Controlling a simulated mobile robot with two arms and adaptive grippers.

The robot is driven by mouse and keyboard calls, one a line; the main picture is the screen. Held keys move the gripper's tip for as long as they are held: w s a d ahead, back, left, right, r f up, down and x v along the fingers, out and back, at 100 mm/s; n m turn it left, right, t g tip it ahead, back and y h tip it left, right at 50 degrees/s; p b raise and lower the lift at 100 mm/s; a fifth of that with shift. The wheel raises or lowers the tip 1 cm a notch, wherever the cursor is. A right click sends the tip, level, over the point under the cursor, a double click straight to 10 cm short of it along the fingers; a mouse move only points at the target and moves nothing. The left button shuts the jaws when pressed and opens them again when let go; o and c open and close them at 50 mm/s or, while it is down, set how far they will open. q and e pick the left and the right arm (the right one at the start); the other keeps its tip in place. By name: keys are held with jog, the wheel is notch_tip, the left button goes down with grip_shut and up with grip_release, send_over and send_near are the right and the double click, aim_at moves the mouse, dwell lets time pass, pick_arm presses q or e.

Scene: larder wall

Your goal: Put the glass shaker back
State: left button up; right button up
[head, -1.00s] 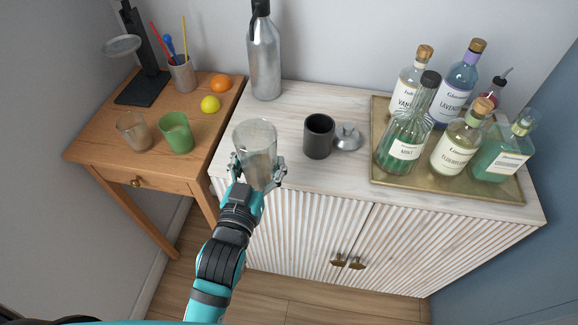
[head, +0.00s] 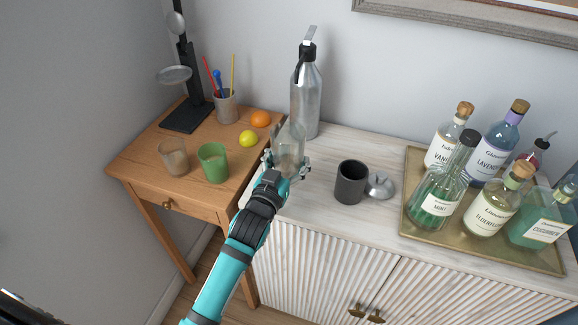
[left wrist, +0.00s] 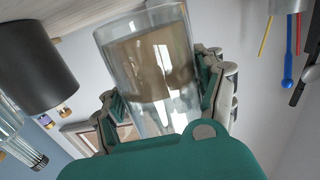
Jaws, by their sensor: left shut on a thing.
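In the left wrist view the glass (left wrist: 150,60) sits between the two fingers of the left gripper (left wrist: 163,98). I cannot tell whether its base touches the cabinet top. My right gripper is not in view.
A dark cup (head: 351,183) and a small metal cap (head: 380,186) stand right of the glass. A brass tray (head: 480,245) holds several bottles. The wooden side table (head: 150,150) carries two tumblers, a lemon, an orange, a pen cup and a black stand.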

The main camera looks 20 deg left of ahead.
aim_at(289, 170)
pick_arm(q)
jog(key=shift+w, duration=0.25)
notch_tip(289, 170, down, 3)
jog(key=shift+s+r, duration=0.1)
jog(key=shift+f, duration=0.25)
jog(key=shift+f, duration=0.2)
jog(key=o, duration=1.8)
jog(key=shift+o, duration=0.2)
